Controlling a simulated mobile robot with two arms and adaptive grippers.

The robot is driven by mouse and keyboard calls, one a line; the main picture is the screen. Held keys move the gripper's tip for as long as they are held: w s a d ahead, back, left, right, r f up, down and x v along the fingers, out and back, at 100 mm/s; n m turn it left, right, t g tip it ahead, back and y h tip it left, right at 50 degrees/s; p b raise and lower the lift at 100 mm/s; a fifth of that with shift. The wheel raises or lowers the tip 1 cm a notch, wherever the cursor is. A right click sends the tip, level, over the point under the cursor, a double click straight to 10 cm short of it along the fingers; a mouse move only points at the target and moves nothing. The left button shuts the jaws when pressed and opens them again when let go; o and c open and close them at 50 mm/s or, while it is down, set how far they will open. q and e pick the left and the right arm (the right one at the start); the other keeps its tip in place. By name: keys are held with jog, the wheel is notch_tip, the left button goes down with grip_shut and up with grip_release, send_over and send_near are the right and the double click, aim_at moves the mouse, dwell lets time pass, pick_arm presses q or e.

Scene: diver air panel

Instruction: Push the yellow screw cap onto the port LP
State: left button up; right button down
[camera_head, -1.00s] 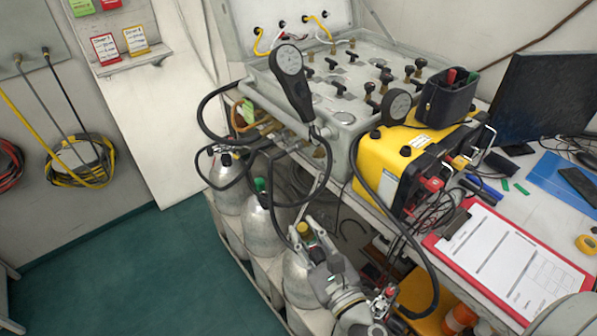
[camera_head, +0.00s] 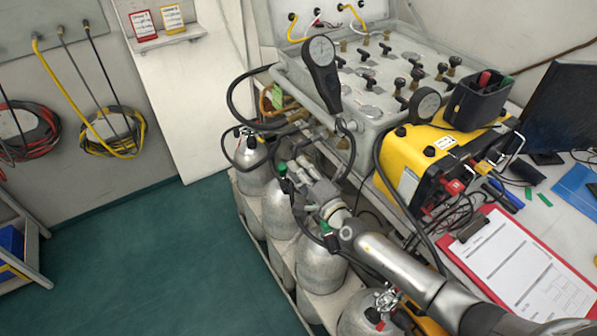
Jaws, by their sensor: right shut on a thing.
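My right gripper (camera_head: 302,168) is shut in front of the air panel's (camera_head: 345,125) lower front edge, above the cylinders. The yellow screw cap was between its fingertips a second ago; now the fingers hide it. Brass fittings (camera_head: 298,117) with hoses stick out of the panel's front, just above and beyond the gripper. I cannot read which fitting is the port LP. The gap between fingertips and panel is hard to judge. My left gripper is not in view.
Grey cylinders (camera_head: 252,165) stand below. A yellow case (camera_head: 425,150) and a red clipboard (camera_head: 465,228) are on the bench to the right. The green floor (camera_head: 140,260) at left is clear.

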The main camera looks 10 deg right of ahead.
jog(key=w+d+b, duration=0.2)
jog(key=d+b, duration=0.3)
jog(key=d, duration=0.2)
jog(key=shift+w+d, duration=0.25)
jog(key=shift+w, duration=0.1)
jog(key=shift+r, duration=0.15)
jog(key=shift+w+d+b, duration=0.2)
jog(key=shift+d+b, duration=0.35)
jog(key=shift+d, duration=0.1)
jog(key=shift+w+d+b, duration=0.2)
jog(key=shift+d+b, duration=0.35)
jog(key=shift+d, duration=0.1)
dwell(1.3)
jog(key=c, duration=1.1)
grip_release()
jog(key=shift+d, duration=0.1)
jog(key=shift+c, duration=0.2)
